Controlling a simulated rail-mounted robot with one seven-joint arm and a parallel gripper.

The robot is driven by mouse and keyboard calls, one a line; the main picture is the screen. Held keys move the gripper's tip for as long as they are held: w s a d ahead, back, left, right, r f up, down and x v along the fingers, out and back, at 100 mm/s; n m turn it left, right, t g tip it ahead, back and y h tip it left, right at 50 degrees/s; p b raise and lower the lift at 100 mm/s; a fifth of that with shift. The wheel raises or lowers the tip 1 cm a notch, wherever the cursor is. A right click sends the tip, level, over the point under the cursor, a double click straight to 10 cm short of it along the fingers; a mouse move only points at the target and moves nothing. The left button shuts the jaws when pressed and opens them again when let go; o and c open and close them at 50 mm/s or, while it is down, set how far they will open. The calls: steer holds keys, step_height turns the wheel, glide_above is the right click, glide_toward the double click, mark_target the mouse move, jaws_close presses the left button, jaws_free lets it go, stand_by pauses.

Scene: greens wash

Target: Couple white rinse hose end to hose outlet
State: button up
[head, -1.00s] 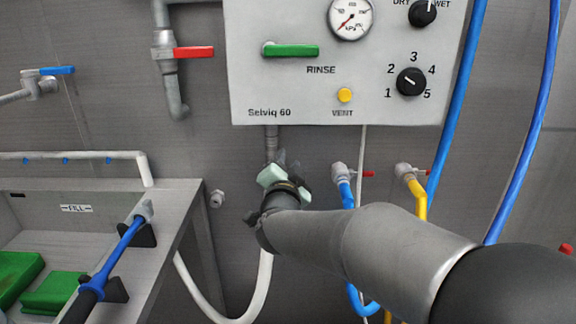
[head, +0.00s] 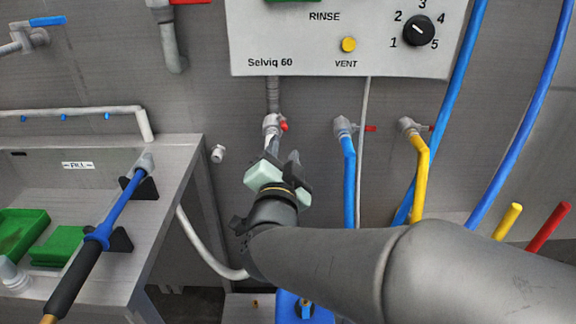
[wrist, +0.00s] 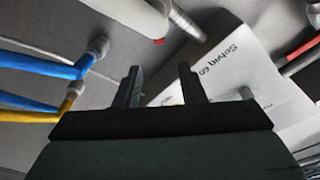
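The hose outlet (head: 272,124) is a pale fitting with a red lever, under the grey pipe below the panel. My gripper (head: 283,158) is just below it in the head view, with pale green pads behind dark fingers. In the wrist view the two fingers of my gripper (wrist: 160,85) stand apart, with nothing seen between them. The white rinse hose (head: 203,247) curves from beside the basin and passes behind my gripper. In the wrist view a pale cylinder (wrist: 128,12) lines up with the grey pipe; whether it is the hose end joined to the outlet, I cannot tell.
The panel (head: 300,66) hangs above. Blue (head: 349,180) and yellow (head: 418,175) hoses hang from valves to the right. A basin (head: 185,165) with a blue-and-black wand (head: 112,215) and green trays (head: 22,232) stands left. A blue container (head: 290,308) is below.

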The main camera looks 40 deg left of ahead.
steer(key=v, duration=0.4)
stand_by(0.4)
steer(key=w+d+n+g+h+p, duration=0.1)
steer(key=w+d+g+p, duration=0.15)
steer(key=d, duration=0.35)
steer(key=w+d+f+n+g+h+p, duration=0.1)
steer(key=w+d+n+g+h+p, duration=0.1)
steer(key=w+d+p, duration=0.3)
steer(key=w+d+n+g+h+p, duration=0.1)
steer(key=d+g+p, duration=0.2)
steer(key=d, duration=0.5)
steer(key=s+d+g+h+p, duration=0.2)
steer(key=s+d, duration=0.3)
steer(key=d, duration=0.3)
steer(key=s+d+f+g+h+p, duration=0.1)
steer(key=s+d+g+p, duration=0.1)
steer(key=s+d, duration=0.3)
steer(key=s+d+g+h+p, duration=0.2)
steer(key=s+d+g, duration=0.2)
steer(key=d, duration=0.7)
steer(key=shift+s+f+m+h, duration=0.3)
steer(key=shift+s+f+m, duration=0.05)
steer(key=shift+s+m, duration=0.05)
